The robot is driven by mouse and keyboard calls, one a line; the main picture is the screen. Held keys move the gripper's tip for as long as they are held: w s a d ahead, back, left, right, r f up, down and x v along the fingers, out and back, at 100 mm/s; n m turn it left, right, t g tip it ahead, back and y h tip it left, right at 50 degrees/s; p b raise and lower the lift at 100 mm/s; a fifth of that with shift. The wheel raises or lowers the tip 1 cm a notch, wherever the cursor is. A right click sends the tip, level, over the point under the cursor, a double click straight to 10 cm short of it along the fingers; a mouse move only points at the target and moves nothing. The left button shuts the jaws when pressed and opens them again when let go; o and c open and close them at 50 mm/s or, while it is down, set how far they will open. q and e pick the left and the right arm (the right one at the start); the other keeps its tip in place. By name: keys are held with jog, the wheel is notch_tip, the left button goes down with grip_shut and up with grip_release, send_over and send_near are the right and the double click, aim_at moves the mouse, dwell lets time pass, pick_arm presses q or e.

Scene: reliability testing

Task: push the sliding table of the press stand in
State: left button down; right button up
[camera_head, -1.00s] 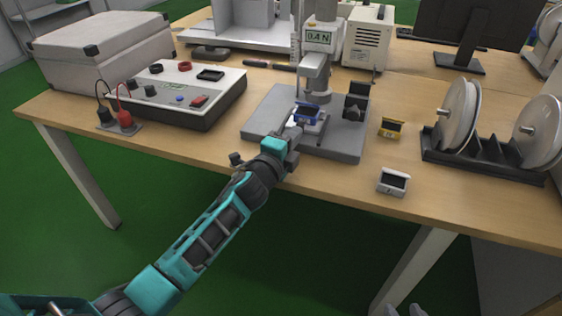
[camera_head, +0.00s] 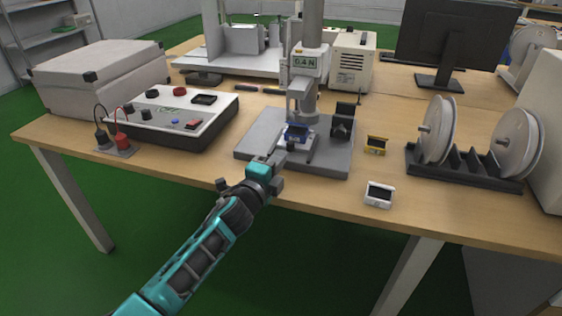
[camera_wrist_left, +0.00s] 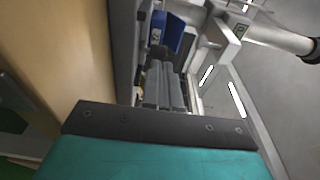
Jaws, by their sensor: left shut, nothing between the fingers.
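The press stand (camera_head: 305,75) stands on a grey base plate (camera_head: 255,143) near the table's front edge. Its small pale sliding table (camera_head: 309,144) carries a blue part (camera_head: 297,130) in front of and just below the press column. My left gripper (camera_head: 283,151) is shut and empty, with its tips at the near left side of the sliding table. In the left wrist view the shut fingers (camera_wrist_left: 163,86) point towards the blue part (camera_wrist_left: 168,34). I cannot tell whether they touch the sliding table. My right gripper is not in view.
A dark bracket (camera_head: 342,122) stands on the base's right side. A yellow part (camera_head: 376,145) and a white part (camera_head: 378,194) lie to the right, before a reel rack (camera_head: 463,172). A control box (camera_head: 181,118) stands left. The table's front strip is mostly clear.

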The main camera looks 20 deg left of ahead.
pick_arm(q)
jog(key=s+f+n+g+p, duration=0.2)
jog(key=s+n, duration=0.4)
jog(key=s, duration=0.4)
jog(key=s+a+f+n+g+y+p, duration=0.1)
jog(key=s+f+n+g+p, duration=0.1)
jog(key=s, duration=0.8)
jog(key=s+f+n+g+p, duration=0.2)
jog(key=s+f+n+p, duration=0.2)
jog(key=s+n, duration=0.5)
jog(key=shift+s+a+n+g+p, duration=0.35)
jog(key=shift+s+p, duration=0.2)
jog(key=shift+s, duration=0.45)
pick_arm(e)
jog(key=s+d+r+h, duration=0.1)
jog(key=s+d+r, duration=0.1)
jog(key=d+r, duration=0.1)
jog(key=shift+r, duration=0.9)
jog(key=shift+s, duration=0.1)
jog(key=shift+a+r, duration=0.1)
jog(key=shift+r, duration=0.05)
